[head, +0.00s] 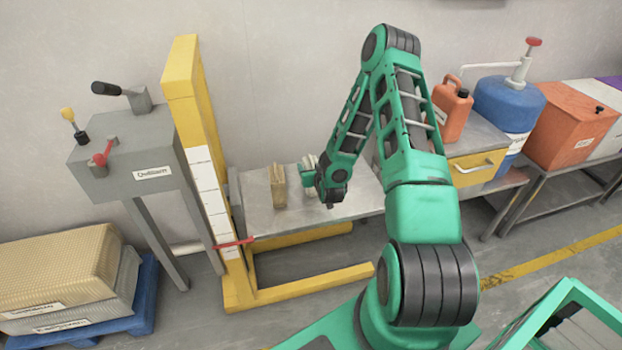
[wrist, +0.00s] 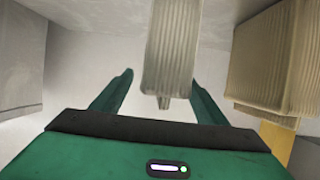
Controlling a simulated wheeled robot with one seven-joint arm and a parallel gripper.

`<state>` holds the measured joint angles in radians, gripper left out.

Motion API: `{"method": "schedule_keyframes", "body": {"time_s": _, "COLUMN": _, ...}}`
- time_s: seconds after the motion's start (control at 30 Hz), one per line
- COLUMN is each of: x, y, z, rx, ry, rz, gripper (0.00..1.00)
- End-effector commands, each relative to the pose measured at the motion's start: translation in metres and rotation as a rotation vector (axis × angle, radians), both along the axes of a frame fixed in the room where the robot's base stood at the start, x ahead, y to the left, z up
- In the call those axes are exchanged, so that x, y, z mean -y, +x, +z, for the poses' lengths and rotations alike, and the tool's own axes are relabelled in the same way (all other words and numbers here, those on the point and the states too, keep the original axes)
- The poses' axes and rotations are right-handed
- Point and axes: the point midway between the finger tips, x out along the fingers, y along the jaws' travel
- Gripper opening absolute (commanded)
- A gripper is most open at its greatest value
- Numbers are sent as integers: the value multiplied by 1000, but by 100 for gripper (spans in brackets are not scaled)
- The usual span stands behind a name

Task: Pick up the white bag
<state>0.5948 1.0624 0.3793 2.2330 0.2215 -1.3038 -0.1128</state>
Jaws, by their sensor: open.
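The white bag (wrist: 172,45) is pale and ribbed, and in the wrist view it hangs into the gap between my two fingers. My gripper (wrist: 162,82) is open, with one green finger on each side of the bag and visible space beside it. In the head view my gripper (head: 309,174) is over the grey table, with the white bag (head: 312,160) mostly hidden behind it. I cannot tell how deep the bag sits between the fingers.
A tan bag (head: 278,186) stands on the table (head: 262,222) just left of my gripper; it also shows at the right of the wrist view (wrist: 270,60). A yellow lift post (head: 190,100) stands left of the table. An orange canister (head: 452,110) is on the right.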

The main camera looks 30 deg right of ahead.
Motion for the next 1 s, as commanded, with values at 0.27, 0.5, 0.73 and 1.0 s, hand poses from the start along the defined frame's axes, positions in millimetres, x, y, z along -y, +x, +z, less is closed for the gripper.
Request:
{"method": "schedule_keyframes", "body": {"time_s": 0.27, "x": 7, "y": 34, "z": -12, "rx": 1, "ry": -1, "rz": 0, "gripper": 67}}
{"method": "schedule_keyframes", "body": {"time_s": 0.5, "x": 8, "y": 39, "z": -15, "rx": 0, "ry": 0, "rz": 0, "gripper": 67}}
{"method": "schedule_keyframes", "body": {"time_s": 0.73, "x": 9, "y": 39, "z": -15, "rx": 0, "ry": -1, "rz": 0, "gripper": 34}}
{"method": "schedule_keyframes", "body": {"time_s": 1.0, "x": 9, "y": 39, "z": -14, "rx": 2, "ry": -1, "rz": 0, "gripper": 7}}
